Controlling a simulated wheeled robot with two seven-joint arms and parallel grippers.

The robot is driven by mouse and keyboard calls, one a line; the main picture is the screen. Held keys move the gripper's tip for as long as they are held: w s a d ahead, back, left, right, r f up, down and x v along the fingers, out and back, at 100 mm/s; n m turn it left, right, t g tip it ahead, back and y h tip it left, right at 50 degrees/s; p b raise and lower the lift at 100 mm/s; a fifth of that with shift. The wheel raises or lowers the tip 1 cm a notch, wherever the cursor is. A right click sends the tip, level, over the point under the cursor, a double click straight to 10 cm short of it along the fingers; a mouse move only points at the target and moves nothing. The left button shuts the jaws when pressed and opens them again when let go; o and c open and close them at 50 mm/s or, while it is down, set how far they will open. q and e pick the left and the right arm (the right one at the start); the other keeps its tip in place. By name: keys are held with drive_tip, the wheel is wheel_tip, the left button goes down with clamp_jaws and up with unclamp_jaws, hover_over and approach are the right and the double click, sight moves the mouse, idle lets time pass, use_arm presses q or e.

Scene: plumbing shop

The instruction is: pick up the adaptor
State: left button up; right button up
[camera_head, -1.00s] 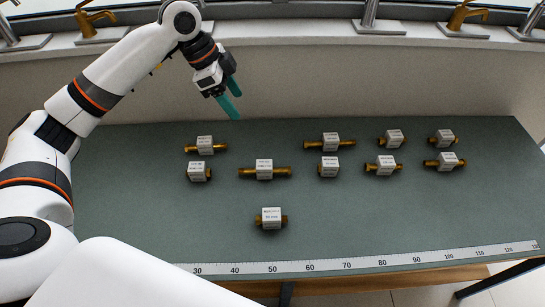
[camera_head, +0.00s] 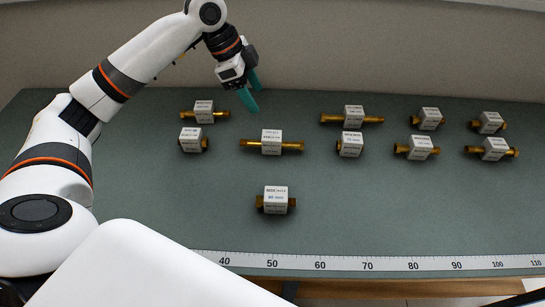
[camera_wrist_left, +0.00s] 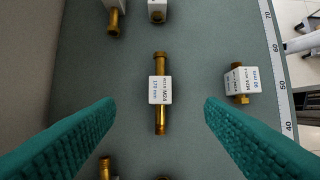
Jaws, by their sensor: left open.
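Several brass adaptors with white label blocks lie on the grey-green bench top; which one is meant cannot be told. A long one (camera_head: 272,142) lies left of the middle and shows centred in the left wrist view (camera_wrist_left: 160,90). A short one (camera_head: 275,200) lies alone in front; it shows at the right of the wrist view (camera_wrist_left: 243,82). My left gripper (camera_head: 253,95) is open and empty, above the back of the bench, behind the long adaptor. In the wrist view its teal fingers (camera_wrist_left: 160,112) stand apart on either side of the long adaptor, not touching it. My right gripper is not visible.
Other adaptors stand close by: a long one (camera_head: 203,112) and a short one (camera_head: 193,140) at left, and several to the right, including a long one (camera_head: 353,115). A white ruler strip (camera_head: 370,263) runs along the front edge. The bench's front area is mostly clear.

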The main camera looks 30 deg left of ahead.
use_arm(q)
drive_tip(key=b, duration=0.4)
approach(271, 135)
drive_tip(key=f, duration=0.1)
drive_tip(key=x, duration=0.6)
drive_tip(key=shift+f+p, duration=0.25)
drive_tip(key=shift+p, duration=0.15)
drive_tip(key=shift+x, duration=2.65)
drive_tip(key=shift+w+d+r, duration=0.15)
drive_tip(key=shift+d+r, duration=0.05)
drive_tip(key=c, duration=1.2)
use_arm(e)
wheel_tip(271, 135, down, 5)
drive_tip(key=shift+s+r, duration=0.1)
